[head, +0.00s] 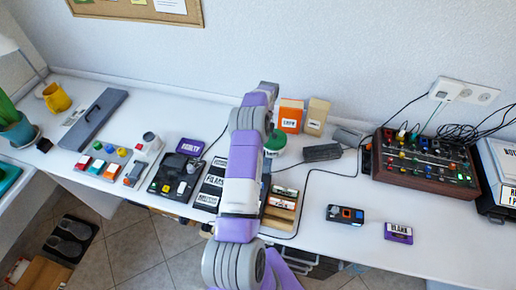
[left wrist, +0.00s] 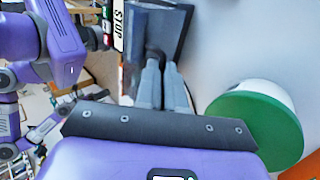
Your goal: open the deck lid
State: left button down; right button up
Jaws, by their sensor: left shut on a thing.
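In the left wrist view my left gripper (left wrist: 158,58) has its two grey fingers close together, shut on a dark part at the near edge of a dark grey panel (left wrist: 178,22), which looks like the deck lid. The panel looks raised at a slant, but its angle is hard to judge. A white STOP label (left wrist: 119,25) and coloured buttons lie beside it. In the head view my purple and white arm stands over the middle of the table and hides the gripper and most of the deck. My right gripper does not show.
A tub with a green lid (left wrist: 258,125) stands close to the gripper; it also shows in the head view (head: 276,143). A black device (head: 172,180) and a card (head: 210,186) lie left of my arm. A mixer (head: 425,160) stands right.

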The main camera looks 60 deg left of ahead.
pick_arm(q)
jog(key=shift+a+f+g+h+b, duration=0.15)
jog(key=shift+f+g+h+b, duration=0.2)
jog(key=shift+f+g, duration=0.3)
jog(key=c, duration=1.2)
grip_release()
jog(key=shift+c, duration=0.2)
jog(key=shift+r, duration=0.15)
notch_tip(320, 180, up, 10)
jog(key=p, duration=0.8)
